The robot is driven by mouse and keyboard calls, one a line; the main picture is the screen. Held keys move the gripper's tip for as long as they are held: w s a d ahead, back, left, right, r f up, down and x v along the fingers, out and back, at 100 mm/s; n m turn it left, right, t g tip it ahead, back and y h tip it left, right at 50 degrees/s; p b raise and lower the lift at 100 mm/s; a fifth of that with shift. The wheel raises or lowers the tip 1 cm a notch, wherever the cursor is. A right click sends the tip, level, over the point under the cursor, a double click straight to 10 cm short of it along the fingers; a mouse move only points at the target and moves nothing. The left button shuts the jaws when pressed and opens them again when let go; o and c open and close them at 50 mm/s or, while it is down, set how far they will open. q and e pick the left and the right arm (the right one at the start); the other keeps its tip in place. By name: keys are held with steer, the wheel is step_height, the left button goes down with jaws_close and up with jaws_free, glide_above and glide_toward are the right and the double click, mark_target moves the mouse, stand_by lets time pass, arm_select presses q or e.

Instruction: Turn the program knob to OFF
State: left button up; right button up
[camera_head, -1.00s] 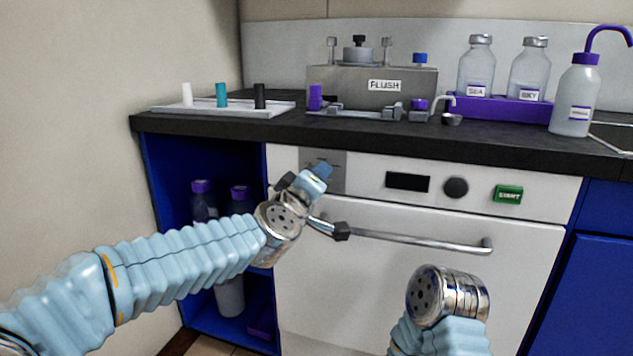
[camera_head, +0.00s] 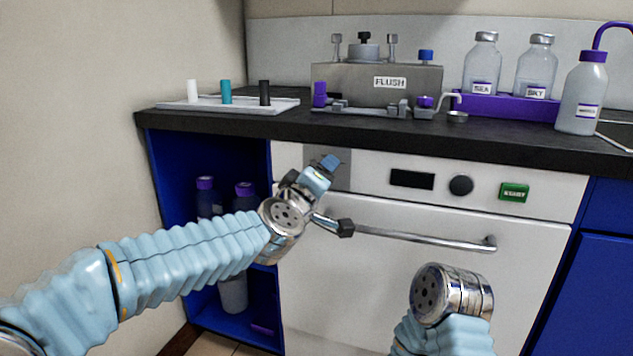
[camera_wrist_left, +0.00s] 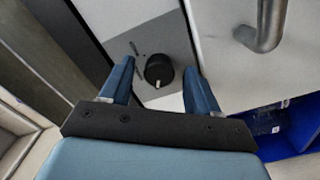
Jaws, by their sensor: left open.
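The black round program knob (camera_wrist_left: 158,70) sits on a grey panel with small dark marks beside it, seen in the left wrist view. A small light mark shows near its lower edge. My left gripper (camera_wrist_left: 158,76) is open, with one blue finger on each side of the knob and gaps between. In the head view, my left gripper (camera_head: 318,174) is in front of the grey panel (camera_head: 342,172) and hides the knob. I cannot tell whether the fingertips reach the panel. My right arm's metal joint shows at the lower right; its gripper fingers are not visible.
The black countertop (camera_head: 400,127) overhangs above. A blue open shelf (camera_head: 262,160) is at left.

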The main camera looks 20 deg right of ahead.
arm_select(q)
steer(key=v, duration=1.3)
steer(key=shift+s+a+b, duration=0.25)
steer(key=shift+s+b, duration=0.05)
